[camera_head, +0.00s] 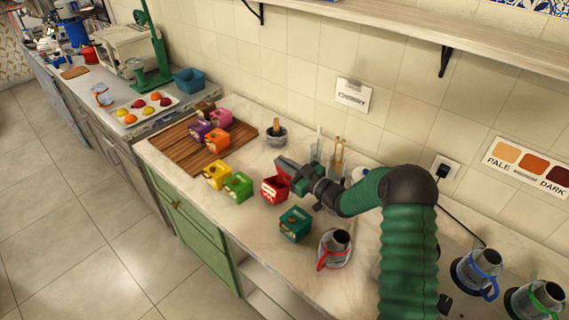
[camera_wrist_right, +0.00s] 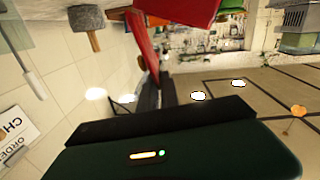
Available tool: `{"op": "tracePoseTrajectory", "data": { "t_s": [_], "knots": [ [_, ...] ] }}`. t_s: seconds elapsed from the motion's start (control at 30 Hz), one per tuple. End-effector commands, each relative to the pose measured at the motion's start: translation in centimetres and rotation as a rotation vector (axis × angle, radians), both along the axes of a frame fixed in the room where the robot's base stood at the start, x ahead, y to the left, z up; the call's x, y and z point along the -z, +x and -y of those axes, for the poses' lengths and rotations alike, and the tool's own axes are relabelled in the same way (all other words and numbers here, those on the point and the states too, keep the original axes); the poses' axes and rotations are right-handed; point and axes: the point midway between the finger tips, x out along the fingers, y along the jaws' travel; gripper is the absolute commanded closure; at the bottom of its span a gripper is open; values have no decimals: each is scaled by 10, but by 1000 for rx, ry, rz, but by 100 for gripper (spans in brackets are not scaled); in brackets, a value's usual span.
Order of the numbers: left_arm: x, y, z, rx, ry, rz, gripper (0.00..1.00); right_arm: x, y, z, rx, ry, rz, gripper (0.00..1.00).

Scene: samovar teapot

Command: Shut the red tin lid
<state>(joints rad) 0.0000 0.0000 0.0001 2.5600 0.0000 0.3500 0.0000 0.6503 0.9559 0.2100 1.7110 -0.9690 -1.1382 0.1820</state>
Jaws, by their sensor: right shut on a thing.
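The red tin (camera_head: 275,190) stands on the pale counter, near the middle of the head view. Its top shows dark and open. My right gripper (camera_head: 287,167) is just behind and above it. In the right wrist view, the red lid (camera_wrist_right: 143,45) shows as a thin, raised red panel whose end runs in between my dark fingers (camera_wrist_right: 155,95), which are shut on it. Part of the red tin body (camera_wrist_right: 180,10) shows at the top of that view. The lid is mostly hidden by the gripper in the head view. My left gripper is not in view.
A green tin (camera_head: 238,185) and a yellow tin (camera_head: 217,175) stand left of the red tin. A teal tin (camera_head: 295,223) and a red-handled metal cup (camera_head: 335,249) stand in front. A dark pot (camera_head: 276,137) and glass jars (camera_head: 317,150) stand behind.

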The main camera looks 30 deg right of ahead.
Motion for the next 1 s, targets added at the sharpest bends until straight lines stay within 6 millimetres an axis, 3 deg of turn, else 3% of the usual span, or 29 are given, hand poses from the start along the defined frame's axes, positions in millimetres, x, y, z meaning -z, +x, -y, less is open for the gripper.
{"op": "tracePoseTrajectory", "data": {
  "t_s": [0.67,1.0],
  "knots": [
    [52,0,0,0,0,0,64,3,-13,-38,0,-429,140,100],
    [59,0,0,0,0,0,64,4,-15,-47,1,-429,139,100]
  ]
}}
